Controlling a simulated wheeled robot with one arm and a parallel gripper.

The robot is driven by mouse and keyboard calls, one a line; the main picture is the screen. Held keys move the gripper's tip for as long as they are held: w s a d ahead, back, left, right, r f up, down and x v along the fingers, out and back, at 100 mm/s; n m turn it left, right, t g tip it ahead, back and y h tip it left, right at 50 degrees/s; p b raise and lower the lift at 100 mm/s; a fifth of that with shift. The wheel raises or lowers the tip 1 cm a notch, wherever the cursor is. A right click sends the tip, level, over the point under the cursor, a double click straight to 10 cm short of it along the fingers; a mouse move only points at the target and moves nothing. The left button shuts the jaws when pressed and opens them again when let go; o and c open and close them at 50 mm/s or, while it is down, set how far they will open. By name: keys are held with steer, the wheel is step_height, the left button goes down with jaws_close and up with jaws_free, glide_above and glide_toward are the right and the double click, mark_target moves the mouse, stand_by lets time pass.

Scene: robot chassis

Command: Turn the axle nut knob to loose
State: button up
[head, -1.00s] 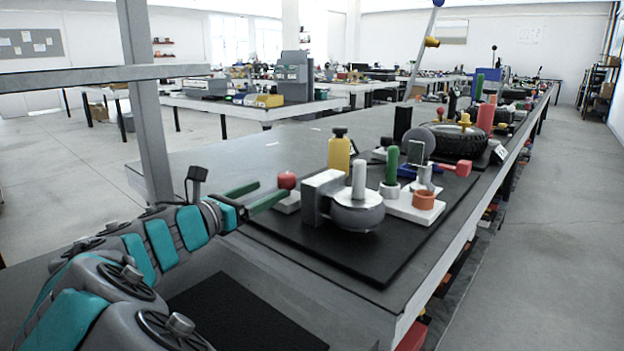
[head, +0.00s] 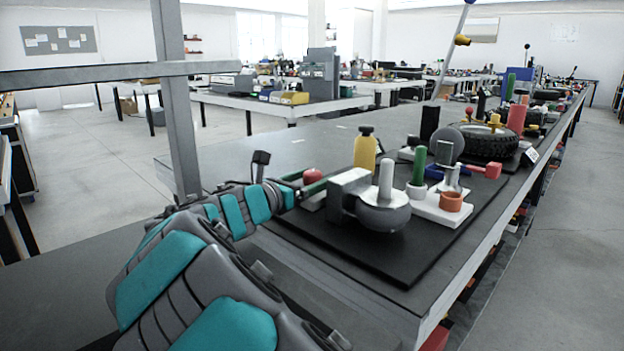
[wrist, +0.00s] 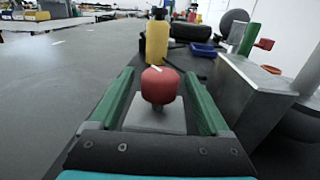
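A red knob (head: 312,176) with a short white line on its top stands on a small grey square base, left of the grey block-and-drum part. In the wrist view the red knob (wrist: 159,86) is between the two green fingers of my gripper (wrist: 158,77), with a visible gap on each side. My gripper (head: 304,185) is open, its fingers reaching along both sides of the knob and its base. No contact with the knob shows. The grey base (wrist: 153,116) is partly visible below the knob.
A grey block with a round drum and upright post (head: 385,207) stands close right of the fingers. A yellow bottle (head: 365,151) stands behind the knob. A black mat (head: 420,258) lies under these parts. The grey tabletop left of the knob is clear.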

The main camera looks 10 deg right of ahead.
jaws_close()
stand_by(0.4)
steer(key=shift+r+n+t+y, duration=0.15)
steer(key=shift+n+t+y, duration=0.45)
steer(key=shift+t, duration=0.2)
steer(key=shift+n+t+y+b, duration=0.6)
steer(key=shift+n+t+y, duration=0.8)
steer(key=shift+y, duration=0.6)
steer(key=shift+n, duration=0.3)
steer(key=shift+o, duration=0.3)
jaws_free()
